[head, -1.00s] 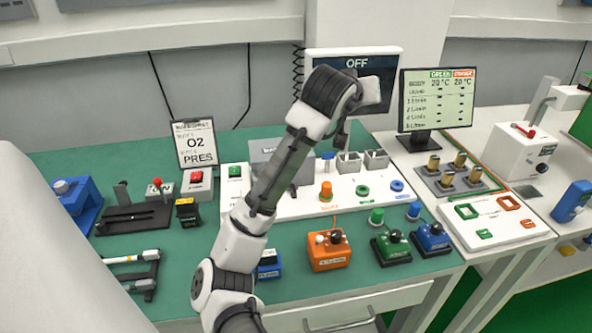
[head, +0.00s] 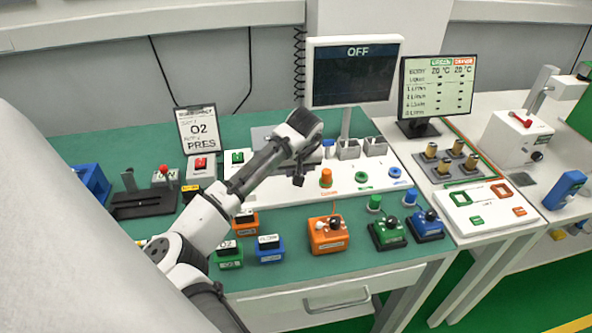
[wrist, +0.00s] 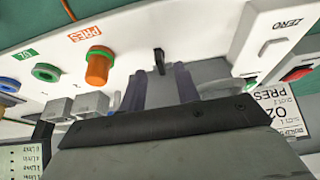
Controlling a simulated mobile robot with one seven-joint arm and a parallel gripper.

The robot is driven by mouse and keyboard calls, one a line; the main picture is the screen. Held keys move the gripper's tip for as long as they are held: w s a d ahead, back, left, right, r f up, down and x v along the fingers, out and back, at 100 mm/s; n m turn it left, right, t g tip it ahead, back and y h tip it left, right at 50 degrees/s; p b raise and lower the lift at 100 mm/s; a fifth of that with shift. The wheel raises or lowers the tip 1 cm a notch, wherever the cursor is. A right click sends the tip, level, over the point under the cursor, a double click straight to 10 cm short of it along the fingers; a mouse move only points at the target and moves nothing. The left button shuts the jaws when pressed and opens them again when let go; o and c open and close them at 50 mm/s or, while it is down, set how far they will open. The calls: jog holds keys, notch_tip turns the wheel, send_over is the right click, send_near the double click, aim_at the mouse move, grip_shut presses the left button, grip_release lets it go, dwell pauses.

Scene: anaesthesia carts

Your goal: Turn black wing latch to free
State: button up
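The black wing latch (wrist: 159,62) shows in the wrist view as a small upright black piece on the white panel, just beyond and between my fingertips. In the head view I cannot make it out; my arm and hand cover that part of the panel. My gripper (wrist: 160,72) has two dark fingers set apart, with a grey surface visible between them and nothing held. In the head view my gripper (head: 299,178) points down over the white panel (head: 290,205), left of the orange knob. I cannot tell whether a finger touches the latch.
The orange knob (wrist: 98,66) stands left of my fingers in the wrist view, with grey blocks (wrist: 85,106) near it. The monitor (head: 353,75) reading OFF stands behind the panel. Orange (head: 328,236), green (head: 387,233) and blue (head: 426,226) boxes stand in front.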

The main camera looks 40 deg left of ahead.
jog(key=shift+p+x, duration=0.3)
jog(key=shift+x, duration=1.4)
grip_shut()
